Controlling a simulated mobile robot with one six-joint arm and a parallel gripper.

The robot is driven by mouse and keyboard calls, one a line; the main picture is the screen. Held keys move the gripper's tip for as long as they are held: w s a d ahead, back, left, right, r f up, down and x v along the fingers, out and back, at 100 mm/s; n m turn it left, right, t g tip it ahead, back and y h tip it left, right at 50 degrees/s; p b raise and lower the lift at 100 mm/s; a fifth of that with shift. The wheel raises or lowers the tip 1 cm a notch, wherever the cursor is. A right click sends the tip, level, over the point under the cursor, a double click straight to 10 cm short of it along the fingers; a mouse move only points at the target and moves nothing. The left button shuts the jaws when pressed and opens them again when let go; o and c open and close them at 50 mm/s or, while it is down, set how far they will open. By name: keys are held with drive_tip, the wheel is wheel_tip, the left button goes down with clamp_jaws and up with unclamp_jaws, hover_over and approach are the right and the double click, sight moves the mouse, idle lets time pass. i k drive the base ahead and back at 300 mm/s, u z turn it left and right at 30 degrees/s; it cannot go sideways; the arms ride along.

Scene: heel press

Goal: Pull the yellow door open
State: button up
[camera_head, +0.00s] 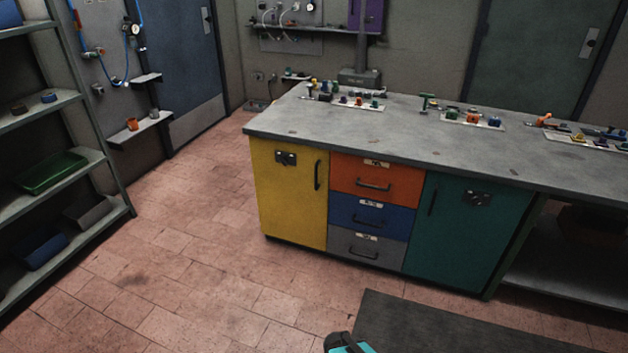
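The yellow door (288,205) is the left-most front panel of the grey-topped workbench (400,127). It looks shut, flush with the cabinet front. A dark vertical handle (317,176) sits near its upper right edge, and a small dark plate (285,158) is near its upper left. A teal and black part of my arm (346,343) shows at the bottom edge, well below and in front of the door. My gripper's fingers cannot be made out in this view.
Orange (376,179), blue (369,217) and grey (362,245) drawers stack right of the yellow door, then a teal door (455,232). A dark mat (440,325) lies in front. A shelf rack (65,170) stands left. The tiled floor between is clear.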

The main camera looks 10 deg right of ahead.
sight(293, 199)
drive_tip(key=u, duration=0.1)
drive_tip(key=i, duration=0.45)
drive_tip(key=u, duration=0.8)
drive_tip(key=i, duration=0.8)
drive_tip(key=u, duration=0.35)
